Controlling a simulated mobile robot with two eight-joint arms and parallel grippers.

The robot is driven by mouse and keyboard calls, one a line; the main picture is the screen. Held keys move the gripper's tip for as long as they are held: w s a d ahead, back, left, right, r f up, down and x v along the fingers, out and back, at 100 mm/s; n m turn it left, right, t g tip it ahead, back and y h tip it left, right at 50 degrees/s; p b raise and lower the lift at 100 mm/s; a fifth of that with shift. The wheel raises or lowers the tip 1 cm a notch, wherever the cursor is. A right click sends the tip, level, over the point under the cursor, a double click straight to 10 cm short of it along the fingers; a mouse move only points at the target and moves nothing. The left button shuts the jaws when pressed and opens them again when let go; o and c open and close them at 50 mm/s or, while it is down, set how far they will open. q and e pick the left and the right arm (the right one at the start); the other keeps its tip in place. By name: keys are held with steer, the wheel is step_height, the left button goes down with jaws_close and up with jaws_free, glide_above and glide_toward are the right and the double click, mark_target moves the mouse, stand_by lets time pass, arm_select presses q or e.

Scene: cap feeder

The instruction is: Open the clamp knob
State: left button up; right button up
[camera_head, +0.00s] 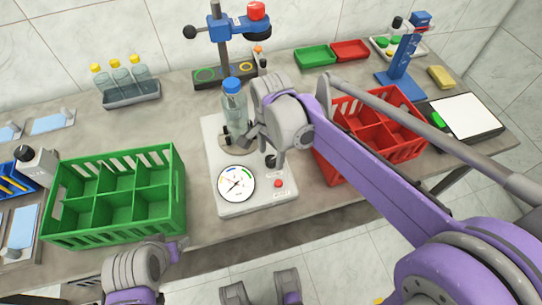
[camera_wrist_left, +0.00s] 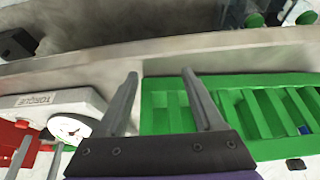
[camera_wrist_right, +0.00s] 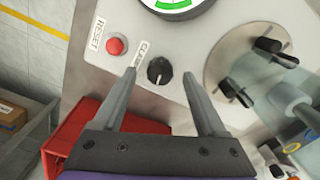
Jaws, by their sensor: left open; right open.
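The black clamp knob (camera_wrist_right: 159,71) sits on the light grey torque tester (camera_wrist_right: 225,30), beside a partly hidden label. It has a pale pointer mark. In the right wrist view, it appears between the tips of my right gripper (camera_wrist_right: 159,76), which is open; I cannot tell whether a finger touches it. In the head view, the right gripper (camera_head: 263,150) is over the tester's right side. A clear bottle with a blue cap (camera_head: 233,87) stands upright on the round plate among black clamp pegs. My left gripper (camera_wrist_left: 160,73) is open and empty, low near the table's front edge.
A red reset button (camera_wrist_right: 116,46) is close to the knob, and a round dial (camera_head: 236,183) is at the tester's front. A green crate (camera_head: 112,242) stands left and a red crate (camera_head: 328,168) right. A blue stand (camera_head: 219,40) rises behind.

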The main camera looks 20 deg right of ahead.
steer(key=shift+f, duration=0.75)
jaws_close()
